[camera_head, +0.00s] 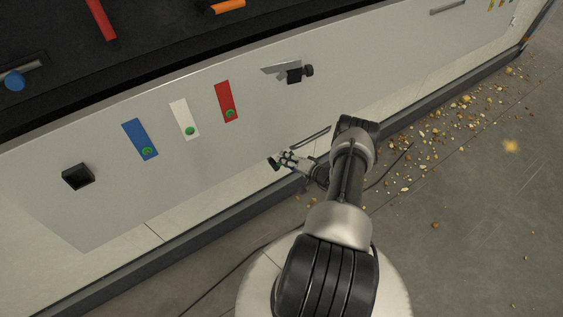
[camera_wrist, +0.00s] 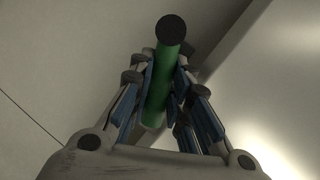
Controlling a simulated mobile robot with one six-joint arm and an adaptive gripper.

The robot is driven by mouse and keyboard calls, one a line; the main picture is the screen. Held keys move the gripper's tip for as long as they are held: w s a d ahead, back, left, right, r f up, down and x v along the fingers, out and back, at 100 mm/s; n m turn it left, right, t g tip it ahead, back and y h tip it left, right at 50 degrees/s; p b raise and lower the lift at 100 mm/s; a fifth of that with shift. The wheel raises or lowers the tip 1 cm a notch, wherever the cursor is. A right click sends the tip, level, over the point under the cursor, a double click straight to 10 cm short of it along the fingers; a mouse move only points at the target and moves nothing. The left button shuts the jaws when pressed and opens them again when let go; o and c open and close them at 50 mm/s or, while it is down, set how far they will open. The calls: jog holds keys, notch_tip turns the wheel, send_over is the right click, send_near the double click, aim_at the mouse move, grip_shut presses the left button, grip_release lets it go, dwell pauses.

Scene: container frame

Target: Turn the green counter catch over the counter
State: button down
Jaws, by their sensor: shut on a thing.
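The green catch (camera_wrist: 163,85) is a green cylinder with a black round end. In the wrist view it stands between the two fingers of my gripper (camera_wrist: 165,75), which are shut on it from both sides. In the head view my gripper (camera_head: 281,160) is at the lower part of the light grey counter panel (camera_head: 200,165). Only a small dark green bit of the catch (camera_head: 273,163) shows there, at the fingertips. The catch's mount is hidden, and I cannot tell its exact angle to the panel.
Blue (camera_head: 137,134), white (camera_head: 181,113) and red (camera_head: 224,97) plates with green knobs are on the panel. A black square fitting (camera_head: 78,176) is at left, a metal latch with a black knob (camera_head: 294,74) above my gripper. Crumb-like debris (camera_head: 440,135) litters the floor at right.

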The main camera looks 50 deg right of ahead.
jog(key=shift+r+n+h+p, duration=0.25)
jog(key=shift+n+h+p, duration=0.05)
jog(key=shift+n+p, duration=0.1)
jog(key=c, duration=1.5)
grip_release()
jog(key=v, duration=0.8)
jog(key=shift+a, duration=0.1)
jog(key=shift+c, duration=0.4)
